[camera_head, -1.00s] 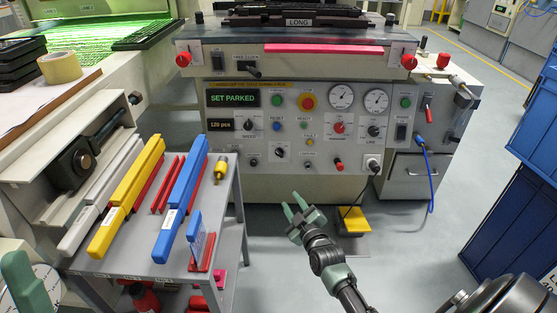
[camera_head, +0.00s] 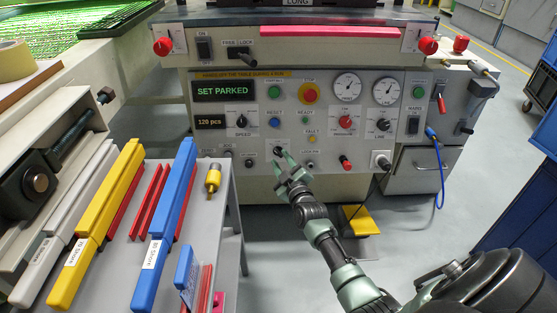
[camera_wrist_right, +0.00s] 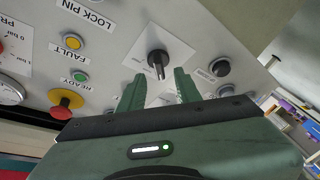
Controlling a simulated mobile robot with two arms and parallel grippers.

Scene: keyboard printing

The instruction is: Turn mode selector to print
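The mode selector (camera_wrist_right: 157,62) is a dark rotary knob on a white plate, seen in the right wrist view; its plate lettering is not readable. In the head view the selector (camera_head: 278,151) is on the lower middle of the grey control panel (camera_head: 350,185), partly covered by my gripper. My right gripper (camera_head: 284,160) is open and empty in front of the panel at the selector. In the wrist view the two green fingers of this gripper (camera_wrist_right: 160,87) point at the knob, one to each side, with a gap visible; contact cannot be told. My left gripper is out of view.
A red stop button (camera_head: 309,94) and green display reading SET PARKED (camera_head: 220,91) are above the selector. A grey cart (camera_head: 215,225) with yellow and blue squeegees stands left. A yellow pedal (camera_head: 360,217) is on the floor.

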